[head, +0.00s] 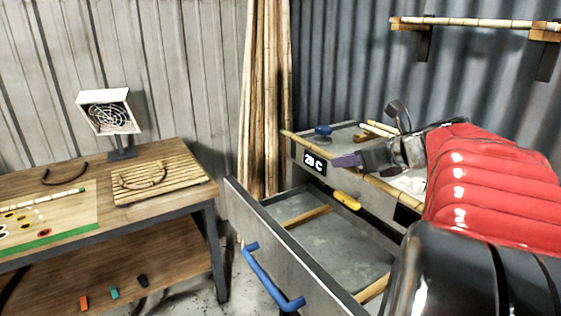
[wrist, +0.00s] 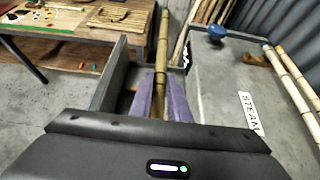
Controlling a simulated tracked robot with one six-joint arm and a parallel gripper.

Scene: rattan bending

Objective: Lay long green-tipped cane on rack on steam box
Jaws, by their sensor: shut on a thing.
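My gripper (head: 347,161), with purple fingers, is shut on a long cane (head: 300,140) in front of the steam box (head: 345,139). In the wrist view the cane (wrist: 162,45) runs away from me between the fingers (wrist: 160,85). The steam box top (wrist: 221,90), marked STEAM, lies to the right of the cane. Two pale canes (wrist: 291,75) lie along its right side, by a wooden block (wrist: 256,60) that looks like part of the rack. My arm hides much of the top in the head view.
An open drawer (head: 232,195) with a blue handle (head: 262,280), wooden bars and a yellow piece (head: 347,200) is below the cane. A blue knob (wrist: 216,33) stands on the box. A workbench (head: 140,218) at left holds a green-ended cane (head: 45,198). Tall canes (head: 265,90) lean behind.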

